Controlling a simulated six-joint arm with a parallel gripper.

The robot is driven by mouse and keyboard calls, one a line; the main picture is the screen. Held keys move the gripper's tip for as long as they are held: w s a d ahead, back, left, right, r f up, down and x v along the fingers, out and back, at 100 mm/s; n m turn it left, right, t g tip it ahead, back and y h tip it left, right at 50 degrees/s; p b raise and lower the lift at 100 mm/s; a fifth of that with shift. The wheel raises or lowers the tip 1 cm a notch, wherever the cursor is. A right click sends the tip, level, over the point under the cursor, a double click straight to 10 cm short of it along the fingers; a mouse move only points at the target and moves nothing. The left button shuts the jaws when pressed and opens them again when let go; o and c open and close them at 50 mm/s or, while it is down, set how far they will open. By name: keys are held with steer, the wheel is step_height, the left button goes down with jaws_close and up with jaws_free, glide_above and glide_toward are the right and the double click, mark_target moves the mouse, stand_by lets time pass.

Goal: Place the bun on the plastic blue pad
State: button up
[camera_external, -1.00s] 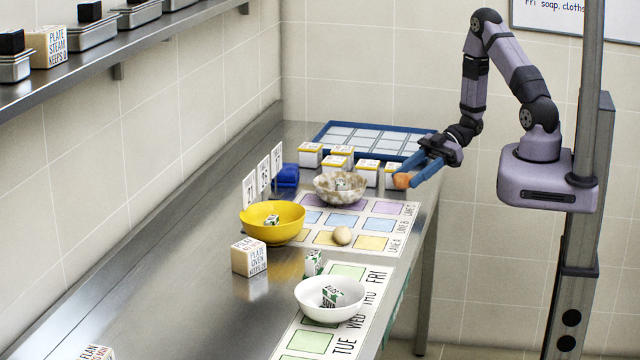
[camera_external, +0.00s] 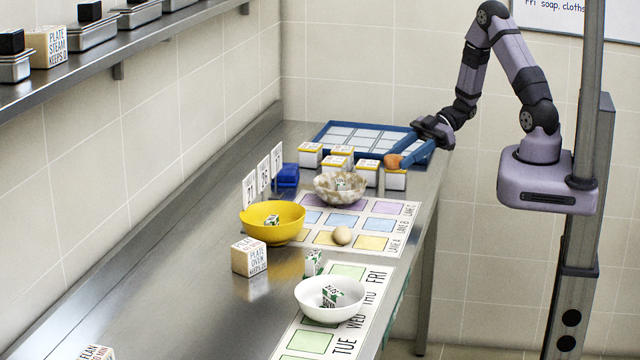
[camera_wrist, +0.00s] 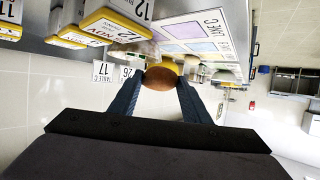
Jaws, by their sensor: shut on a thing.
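An orange-brown bun (camera_external: 392,161) is held between the blue fingers of my gripper (camera_external: 398,159) at the right end of the counter. In the wrist view the bun (camera_wrist: 160,77) sits between the two fingertips of my gripper (camera_wrist: 160,82). The lane mat has a row of flat blue pads (camera_external: 345,221), left of and nearer than the gripper; they look bare. A marbled bowl partly covers the purple row behind them. I cannot tell what the pads are made of.
A marbled bowl (camera_external: 340,187), yellow bowl (camera_external: 272,222) and egg (camera_external: 342,235) are around the mat. Small yellow-edged boxes (camera_external: 368,173) stand below the gripper, before a blue-framed tray (camera_external: 330,131). A blue object (camera_external: 288,175) lies by number cards. The left counter is mostly clear.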

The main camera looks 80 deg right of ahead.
steer(key=shift+m+t+h, duration=0.5)
steer(key=shift+m+t, duration=0.1)
steer(key=shift+t, duration=0.1)
steer(key=w+d, duration=0.1)
steer(key=w, duration=0.2)
steer(key=w+d+f+b, duration=0.1)
steer(key=w, duration=0.2)
steer(key=w+d+f, duration=0.1)
steer(key=w, duration=0.2)
steer(key=shift+d+b, duration=0.25)
steer(key=shift+b, duration=0.05)
steer(key=w+r+m, duration=0.1)
steer(key=w, duration=0.3)
steer(key=w+d+t+h+b, duration=0.1)
steer(key=w, duration=0.4)
steer(key=w+r+m+h+b, duration=0.1)
steer(key=w, duration=0.3)
steer(key=shift+w+d+r+m+t, duration=0.15)
steer(key=shift+w+r+m+t, duration=0.1)
steer(key=shift+r+m+t, duration=0.1)
step_height(320, 180, up, 4)
steer(key=m+h+b, duration=0.2)
glide_above(294, 168)
steer(key=shift+n+t, duration=0.25)
steer(key=shift+t, duration=0.2)
steer(key=shift+w+d+f, duration=0.1)
steer(key=shift+f, duration=4.65)
steer(key=o, duration=1)
steer(key=shift+f, duration=0.1)
steer(key=shift+o, duration=0.2)
